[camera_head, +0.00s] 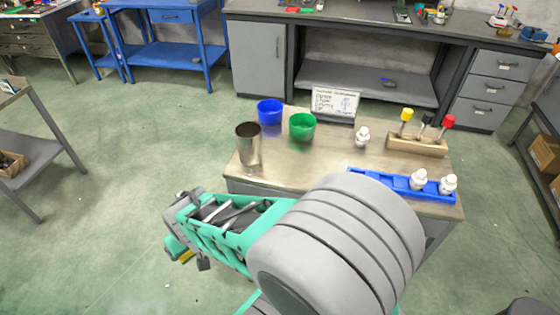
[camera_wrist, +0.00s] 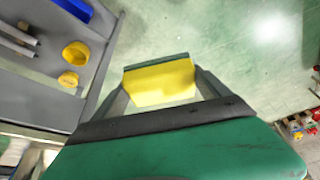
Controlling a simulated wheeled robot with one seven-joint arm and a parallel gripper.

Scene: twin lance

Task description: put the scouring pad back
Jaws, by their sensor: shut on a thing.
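The scouring pad (camera_wrist: 160,85) is a yellow block with a green layer along its far edge. My gripper (camera_wrist: 162,92) is shut on it, with one finger at each side in the wrist view. In the head view my gripper (camera_head: 188,254) hangs over the floor, left of and apart from the wooden-topped table (camera_head: 205,190). Only a small yellow bit of the pad (camera_head: 187,257) shows there. My arm hides the table's near left part.
On the table are a metal cup (camera_head: 249,146), blue cup (camera_head: 270,111), green cup (camera_head: 302,126), sign (camera_head: 335,103), white bottle (camera_head: 362,137), wooden tool holder (camera_head: 416,146) and blue tray (camera_head: 395,181). A grey shelf (camera_wrist: 50,102) with yellow round items lies left in the wrist view.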

